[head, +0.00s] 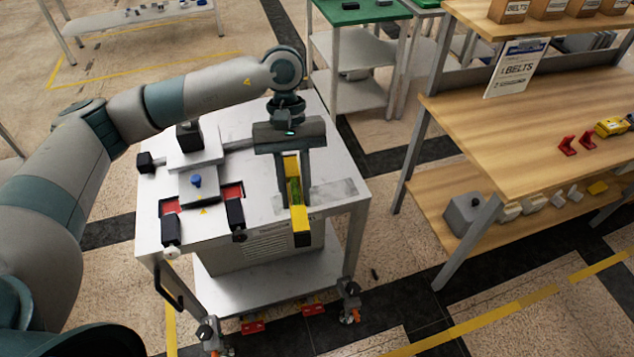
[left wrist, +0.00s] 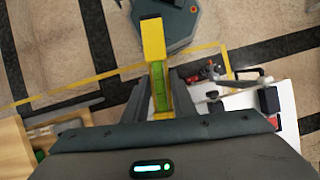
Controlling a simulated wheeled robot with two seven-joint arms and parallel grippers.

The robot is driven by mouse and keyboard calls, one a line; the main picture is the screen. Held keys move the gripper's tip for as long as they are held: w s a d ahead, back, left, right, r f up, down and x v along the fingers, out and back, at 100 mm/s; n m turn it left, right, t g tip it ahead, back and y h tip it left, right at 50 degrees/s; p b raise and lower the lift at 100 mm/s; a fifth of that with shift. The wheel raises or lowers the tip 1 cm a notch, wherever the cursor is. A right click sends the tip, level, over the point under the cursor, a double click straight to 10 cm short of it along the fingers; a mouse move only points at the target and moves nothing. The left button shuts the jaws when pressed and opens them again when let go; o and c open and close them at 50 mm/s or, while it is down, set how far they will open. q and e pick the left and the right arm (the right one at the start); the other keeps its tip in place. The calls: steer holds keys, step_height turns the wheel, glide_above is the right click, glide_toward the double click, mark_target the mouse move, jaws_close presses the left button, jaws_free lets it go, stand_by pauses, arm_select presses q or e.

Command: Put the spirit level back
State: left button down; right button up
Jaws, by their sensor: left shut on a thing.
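The spirit level (head: 303,225) is a yellow bar with dark parts and a green middle. My left gripper (head: 294,200) is shut on it. In the head view it overlaps the right part of the white cart top (head: 316,127), and its near end reaches past the front edge. I cannot tell the exact gap beneath it. A grey marked patch (head: 338,189) lies on the cart top beside the level. My right gripper is not in view.
A fixture with a blue knob (head: 196,181) and black clamps (head: 235,215) fills the cart's left side. A wooden bench (head: 520,140) with red and yellow items stands at the right. A green-topped table (head: 350,14) is behind. Floor separates cart and bench.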

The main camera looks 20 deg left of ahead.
arm_select(q)
steer(key=s+a+r+m+y, duration=0.1)
steer(key=m, duration=0.1)
steer(key=s+a+r+m+y+p, duration=0.1)
steer(key=s+r+m, duration=0.1)
steer(key=m, duration=0.1)
steer(key=shift+s+a+r, duration=0.15)
steer(key=shift+a+r, duration=0.05)
steer(key=shift+a, duration=0.2)
